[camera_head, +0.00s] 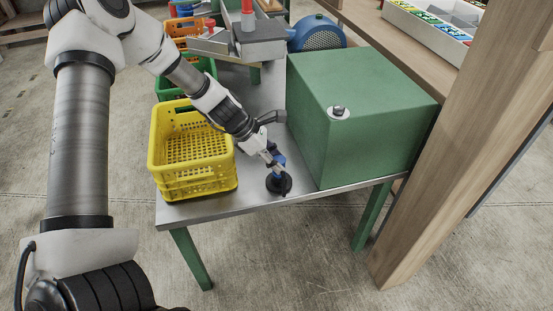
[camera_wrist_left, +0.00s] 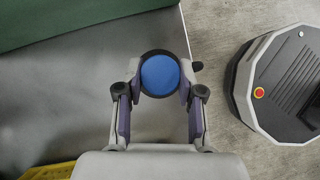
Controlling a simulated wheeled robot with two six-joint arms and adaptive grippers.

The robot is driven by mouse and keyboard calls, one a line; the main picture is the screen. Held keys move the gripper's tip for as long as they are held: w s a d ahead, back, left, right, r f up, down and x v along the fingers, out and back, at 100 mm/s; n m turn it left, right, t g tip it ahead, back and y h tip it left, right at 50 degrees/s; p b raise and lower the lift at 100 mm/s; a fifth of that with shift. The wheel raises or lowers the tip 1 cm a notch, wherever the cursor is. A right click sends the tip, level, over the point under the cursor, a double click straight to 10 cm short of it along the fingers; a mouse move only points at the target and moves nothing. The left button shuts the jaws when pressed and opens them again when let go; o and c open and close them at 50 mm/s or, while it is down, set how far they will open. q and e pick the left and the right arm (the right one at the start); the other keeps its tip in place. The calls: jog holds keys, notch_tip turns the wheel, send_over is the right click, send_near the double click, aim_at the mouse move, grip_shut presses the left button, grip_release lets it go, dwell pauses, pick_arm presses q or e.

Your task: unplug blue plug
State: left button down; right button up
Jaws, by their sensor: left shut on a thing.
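The blue plug (camera_head: 279,160) stands near the front edge of the metal table, directly above a round black socket base (camera_head: 279,184). My left gripper (camera_head: 272,157) is shut on the blue plug from above. In the left wrist view the plug's round blue top (camera_wrist_left: 160,75) sits between the two fingers of my left gripper (camera_wrist_left: 161,88), with a dark ring around it. Whether the plug's lower end is still seated in the black base cannot be told. My right gripper is not in view.
A yellow crate (camera_head: 160,165) stands left of the plug, with green (camera_head: 213,70) and orange (camera_head: 203,25) crates behind. A large green box (camera_head: 350,140) stands close on the right. The metal table (camera_head: 235,203) ends just in front. A wooden post (camera_head: 450,150) rises at right.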

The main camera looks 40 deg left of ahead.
pick_arm(q)
jog(key=shift+f+b, duration=0.4)
jog(key=shift+f, duration=0.2)
jog(key=c, duration=0.7)
grip_release()
jog(key=shift+o, duration=0.2)
jog(key=v, duration=1.2)
